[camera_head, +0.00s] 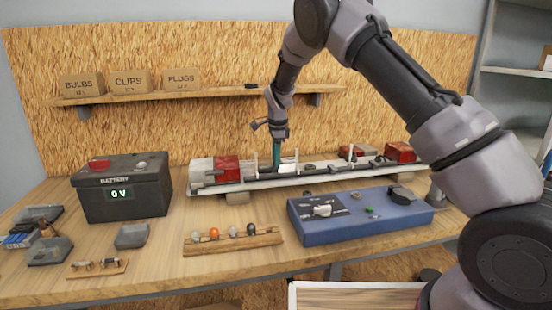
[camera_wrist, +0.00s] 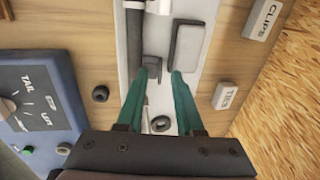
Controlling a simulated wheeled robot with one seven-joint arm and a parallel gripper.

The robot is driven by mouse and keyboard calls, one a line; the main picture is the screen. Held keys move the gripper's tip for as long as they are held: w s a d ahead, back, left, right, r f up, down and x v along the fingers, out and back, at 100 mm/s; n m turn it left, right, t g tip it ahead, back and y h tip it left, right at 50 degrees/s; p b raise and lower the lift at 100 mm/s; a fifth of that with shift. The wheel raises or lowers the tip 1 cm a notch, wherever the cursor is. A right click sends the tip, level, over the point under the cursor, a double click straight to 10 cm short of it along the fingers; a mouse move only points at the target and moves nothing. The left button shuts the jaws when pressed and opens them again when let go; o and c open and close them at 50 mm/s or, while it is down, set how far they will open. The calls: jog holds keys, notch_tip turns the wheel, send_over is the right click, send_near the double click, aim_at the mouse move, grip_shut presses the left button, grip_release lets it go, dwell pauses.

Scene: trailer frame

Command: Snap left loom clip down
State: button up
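The trailer frame is a long white rail (camera_head: 265,184) on the bench, with a dark loom along it. My gripper (camera_head: 282,160) points down over the rail, left of its middle. A wider grey flap (camera_wrist: 187,44) lies just past the other fingertip. The black loom tube (camera_wrist: 134,38) runs beside the small piece. Whether the clip is raised or down is unclear.
A red-and-white lamp (camera_head: 227,168) is at the rail's left end. A battery reading 0 V (camera_head: 124,190), a blue tester box (camera_head: 362,217) and a bulb rack (camera_head: 233,242) stand in front. A shelf with boxes (camera_head: 130,84) hangs behind.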

grip_shut()
jog(key=shift+s, duration=0.15)
jog(key=s+t, duration=0.2)
jog(key=t, duration=0.1)
jog(key=shift+d+y, duration=0.35)
jog(key=shift+y, duration=0.05)
jog(key=shift+s+d+f+t+y, duration=0.2)
jog(key=shift+s+t, duration=0.2)
jog(key=shift+t, duration=0.2)
jog(key=shift+s+d+f+t+y, duration=0.1)
jog(key=shift+s+t+y, duration=0.1)
jog(key=shift+s+t, duration=0.3)
jog(key=shift+s+d+f+t+y, duration=0.15)
jog(key=shift+s+f+t+y, duration=0.35)
jog(key=shift+t, duration=0.95)
jog(key=shift+s+d+f+t+y, duration=0.25)
jog(key=shift+s+f+t, duration=0.4)
jog(key=shift+t, duration=0.75)
jog(key=shift+s+d+f+t+y, duration=0.1)
jog(key=shift+s+f+t+y, duration=0.45)
jog(key=shift+t, duration=0.9)
jog(key=shift+w, duration=0.1)
